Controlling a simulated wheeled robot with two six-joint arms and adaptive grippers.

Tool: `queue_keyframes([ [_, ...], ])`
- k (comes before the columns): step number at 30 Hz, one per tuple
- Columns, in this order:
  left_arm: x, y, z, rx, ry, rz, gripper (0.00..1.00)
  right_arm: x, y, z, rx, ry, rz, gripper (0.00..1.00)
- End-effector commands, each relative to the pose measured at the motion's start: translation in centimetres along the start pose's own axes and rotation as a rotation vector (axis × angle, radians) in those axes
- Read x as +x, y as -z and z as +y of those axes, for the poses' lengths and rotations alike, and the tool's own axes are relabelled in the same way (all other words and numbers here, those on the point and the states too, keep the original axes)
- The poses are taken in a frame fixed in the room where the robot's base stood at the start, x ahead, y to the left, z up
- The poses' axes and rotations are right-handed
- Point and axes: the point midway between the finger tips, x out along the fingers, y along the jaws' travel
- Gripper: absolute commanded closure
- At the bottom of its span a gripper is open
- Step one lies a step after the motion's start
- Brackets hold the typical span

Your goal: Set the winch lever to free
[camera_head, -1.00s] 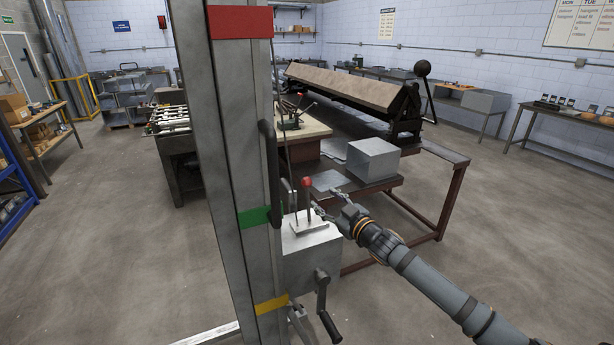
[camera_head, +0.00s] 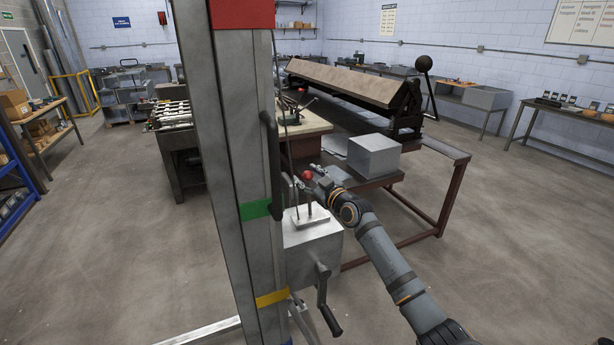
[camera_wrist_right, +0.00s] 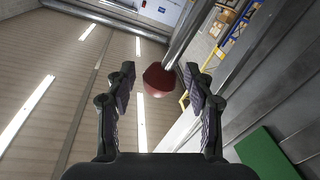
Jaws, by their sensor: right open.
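The winch lever is a thin shaft with a red knob (camera_head: 308,175), standing nearly upright from a light plate (camera_head: 308,219) on top of the grey winch box (camera_head: 314,252). My right gripper (camera_head: 315,171) is at knob height, just beside the knob. In the right wrist view the open fingers (camera_wrist_right: 160,74) stand on either side of the red knob (camera_wrist_right: 157,82), with visible gaps. The knob appears at or just beyond the fingertips; the exact depth is hard to tell. My left gripper is out of view.
A tall metal mast (camera_head: 229,120) with red, green and yellow bands stands left of the winch. A crank handle (camera_head: 327,311) hangs on the box front. Behind are a workbench frame (camera_head: 447,200) and a grey metal block (camera_head: 374,156). Floor at right is open.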

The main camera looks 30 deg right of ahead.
Motion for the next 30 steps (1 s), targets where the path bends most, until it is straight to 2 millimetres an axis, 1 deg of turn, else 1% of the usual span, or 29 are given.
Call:
queue_keyframes([
  [3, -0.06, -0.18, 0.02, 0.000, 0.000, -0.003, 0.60, 0.50, 0.01, -0.05, 0.000, 0.001, 0.000, 0.47],
  [9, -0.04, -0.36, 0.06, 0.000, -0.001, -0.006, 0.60, 0.53, -0.03, -0.06, -0.002, 0.001, 0.000, 0.47],
  [10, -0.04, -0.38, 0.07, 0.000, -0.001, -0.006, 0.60, 0.52, -0.03, -0.06, -0.002, 0.001, 0.000, 0.48],
  [21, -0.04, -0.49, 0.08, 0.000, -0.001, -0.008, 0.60, 0.50, -0.06, -0.05, -0.002, 0.001, -0.001, 0.98],
  [22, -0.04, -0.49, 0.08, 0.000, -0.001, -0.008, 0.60, 0.50, -0.06, -0.05, -0.002, 0.001, -0.001, 1.00],
  [30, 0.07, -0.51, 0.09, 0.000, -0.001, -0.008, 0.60, 0.49, -0.15, -0.09, -0.002, 0.001, -0.001, 1.00],
])
